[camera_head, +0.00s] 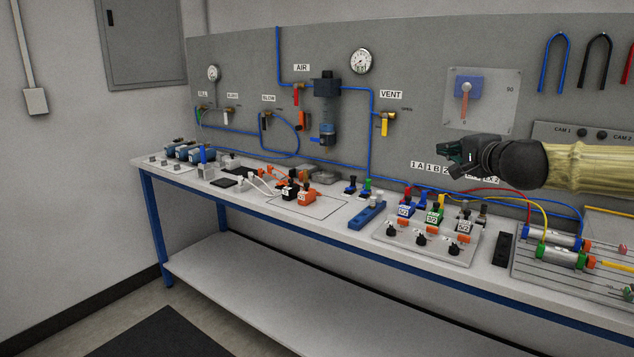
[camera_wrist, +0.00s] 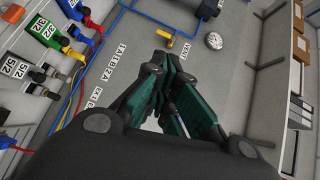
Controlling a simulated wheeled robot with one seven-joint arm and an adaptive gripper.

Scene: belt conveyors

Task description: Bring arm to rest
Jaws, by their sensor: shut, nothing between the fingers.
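My arm (camera_head: 590,167) reaches in from the right edge of the head view, above the right part of the bench. My gripper (camera_head: 446,158) is at its left end, black with dark green fingers, held in the air in front of the grey back panel. In the wrist view my gripper (camera_wrist: 172,58) has its fingers together at the tips, with nothing between them. It touches nothing that I can see.
The bench (camera_head: 300,205) holds a valve plate (camera_head: 425,242), a blue block (camera_head: 367,215) and cylinders (camera_head: 553,240) with coloured hoses. The back panel (camera_head: 420,60) carries gauges (camera_head: 361,61), an air filter unit (camera_head: 326,105) and a lever switch (camera_head: 467,90). The air around my gripper looks free.

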